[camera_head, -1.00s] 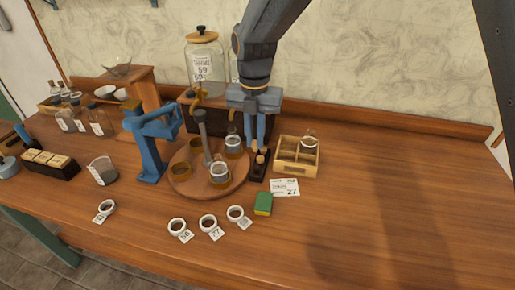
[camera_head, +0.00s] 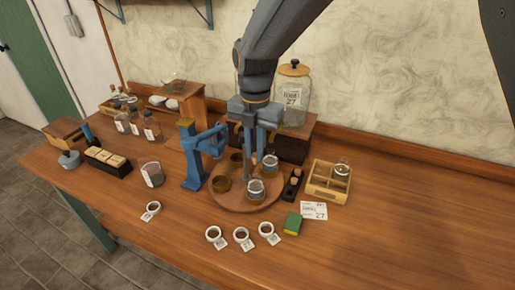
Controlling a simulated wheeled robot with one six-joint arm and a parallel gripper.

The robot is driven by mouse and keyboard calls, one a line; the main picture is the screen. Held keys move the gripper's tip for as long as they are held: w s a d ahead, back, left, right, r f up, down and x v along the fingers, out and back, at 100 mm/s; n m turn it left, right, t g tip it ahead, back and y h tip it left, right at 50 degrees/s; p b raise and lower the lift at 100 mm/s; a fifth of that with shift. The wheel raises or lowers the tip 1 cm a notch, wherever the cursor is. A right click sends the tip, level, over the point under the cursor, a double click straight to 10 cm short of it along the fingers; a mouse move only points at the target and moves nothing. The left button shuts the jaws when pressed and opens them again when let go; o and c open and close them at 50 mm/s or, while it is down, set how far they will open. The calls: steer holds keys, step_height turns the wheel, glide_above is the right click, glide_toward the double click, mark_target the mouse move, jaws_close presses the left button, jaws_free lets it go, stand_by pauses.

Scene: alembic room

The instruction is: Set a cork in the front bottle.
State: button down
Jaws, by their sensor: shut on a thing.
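A round wooden turntable (camera_head: 218,203) carries two clear glass bottles and two amber ones around a grey centre post. The front clear bottle (camera_head: 256,191) stands at its near edge. The other clear bottle (camera_head: 270,166) is behind it to the right. My gripper (camera_head: 264,153) points down over the turntable, just behind the front bottle and close to the rear clear one. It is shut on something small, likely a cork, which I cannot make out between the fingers. A dark cork rack (camera_head: 289,193) stands right of the turntable, with corks (camera_head: 295,182) in it.
A blue press (camera_head: 191,160) stands left of the turntable. A divided wooden box (camera_head: 327,191), a green-yellow sponge (camera_head: 292,223) and a card (camera_head: 314,211) lie to the right. White rings with tags (camera_head: 241,234) line the front. The table's right side is clear.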

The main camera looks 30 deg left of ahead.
mark_target(255, 163)
steer(key=shift+f+b, duration=1.05)
steer(key=shift+f, duration=0.95)
steer(key=shift+f+b, duration=0.4)
steer(key=shift+f, duration=0.6)
stand_by(0.8)
steer(key=c, duration=1.3)
jaws_free()
steer(key=shift+o, duration=0.2)
steer(key=shift+r, duration=0.1)
steer(key=shift+r+p, duration=1.95)
steer(key=shift+r, duration=1.55)
